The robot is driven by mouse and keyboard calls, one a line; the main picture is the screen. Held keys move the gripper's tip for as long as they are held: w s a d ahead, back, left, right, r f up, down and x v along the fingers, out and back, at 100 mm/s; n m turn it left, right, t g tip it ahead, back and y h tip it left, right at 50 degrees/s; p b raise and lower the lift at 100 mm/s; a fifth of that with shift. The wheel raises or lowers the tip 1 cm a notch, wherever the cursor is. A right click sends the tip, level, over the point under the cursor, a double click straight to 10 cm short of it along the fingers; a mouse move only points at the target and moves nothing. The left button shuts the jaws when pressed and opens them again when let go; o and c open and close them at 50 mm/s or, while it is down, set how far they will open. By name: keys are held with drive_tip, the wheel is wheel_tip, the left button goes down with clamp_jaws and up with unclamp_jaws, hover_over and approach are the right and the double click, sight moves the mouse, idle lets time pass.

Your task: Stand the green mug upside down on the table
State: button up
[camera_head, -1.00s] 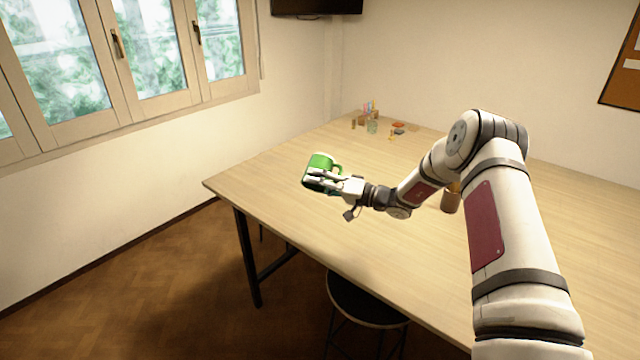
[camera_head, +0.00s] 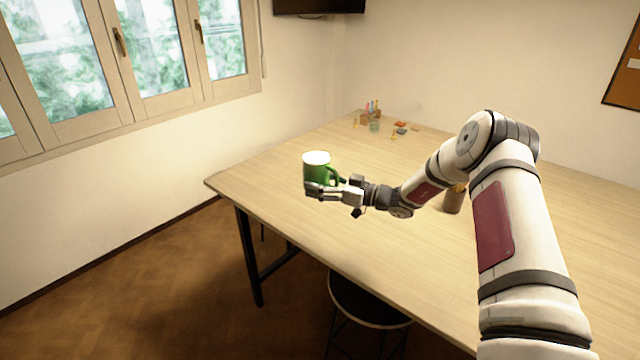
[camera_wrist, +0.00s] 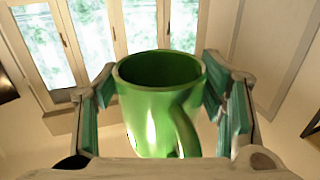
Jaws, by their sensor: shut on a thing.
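The green mug (camera_head: 318,174) is held in my gripper (camera_head: 322,190) over the left part of the table (camera_head: 262,192). In the wrist view the mug (camera_wrist: 150,112) stands close to upright between the two finger pads, with its handle facing the camera. Its upper end shows a dark green hollow inside a lighter rim, so the mouth appears to face up. In the head view that upper end looks pale. The fingers are shut around the body and cover its lower part in the head view. The mug seems clear of the tabletop; the exact gap cannot be told.
Small items and a cup of pens (camera_head: 372,112) stand at the table's far corner. A brown pot (camera_head: 454,200) stands behind my arm. A stool (camera_head: 368,300) is at the front edge. The table around the mug is bare.

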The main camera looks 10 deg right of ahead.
idle(0.3)
wheel_tip(320, 180, down, 8)
drive_tip(key=s+b, duration=0.3)
drive_tip(key=b, duration=0.4)
drive_tip(key=shift+f+n+g+y, duration=0.2)
drive_tip(key=shift+n+g+y, duration=0.1)
drive_tip(key=shift+d, duration=0.1)
